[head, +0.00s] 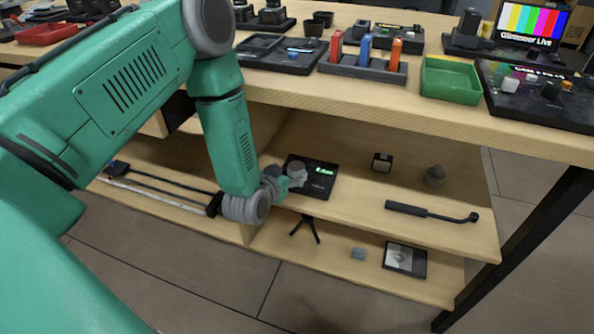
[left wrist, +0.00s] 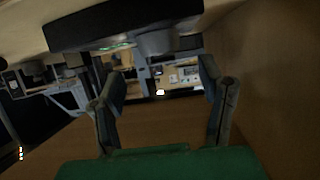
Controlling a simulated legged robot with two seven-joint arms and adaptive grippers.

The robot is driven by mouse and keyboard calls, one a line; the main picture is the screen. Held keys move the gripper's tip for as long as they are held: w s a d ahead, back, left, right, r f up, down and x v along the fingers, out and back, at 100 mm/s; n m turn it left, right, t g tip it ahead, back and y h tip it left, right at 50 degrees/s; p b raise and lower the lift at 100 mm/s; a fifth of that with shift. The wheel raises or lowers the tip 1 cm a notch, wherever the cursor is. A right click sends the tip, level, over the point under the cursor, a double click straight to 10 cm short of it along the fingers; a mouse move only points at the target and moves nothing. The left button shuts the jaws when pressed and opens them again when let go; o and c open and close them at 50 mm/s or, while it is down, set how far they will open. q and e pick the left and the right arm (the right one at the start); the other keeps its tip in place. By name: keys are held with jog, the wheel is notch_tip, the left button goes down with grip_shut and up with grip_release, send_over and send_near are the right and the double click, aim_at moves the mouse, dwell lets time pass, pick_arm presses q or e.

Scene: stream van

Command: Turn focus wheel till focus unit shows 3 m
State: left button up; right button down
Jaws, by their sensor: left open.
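The focus unit (head: 319,188) is a black box with a small lit green readout, on the upper shelf under the counter. Its digits are too small to read surely. The pale grey focus wheel (head: 297,171) is on its left part, partly covered by my left gripper (head: 284,181). In the left wrist view the focus unit (left wrist: 85,32) hangs across the top, with the grey wheel (left wrist: 155,42) beyond and between the open fingers of my left gripper (left wrist: 162,85). Contact with the wheel cannot be told. My right gripper is not in view.
The wooden counter (head: 440,117) overhangs the shelf. A small dark cube (head: 382,162), a round dark object (head: 434,176) and a black rod-like tool (head: 430,212) lie to the right on the shelf. A small tripod (head: 305,228) stands below. The shelf right of the unit has free room.

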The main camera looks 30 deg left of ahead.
aim_at(295, 167)
pick_arm(q)
jog(key=b+x, duration=0.1)
jog(key=x, duration=0.5)
jog(key=shift+w+a+f+b, duration=0.1)
jog(key=shift+w+f+b, duration=0.1)
jog(key=shift+b, duration=0.15)
jog(key=c, duration=1.2)
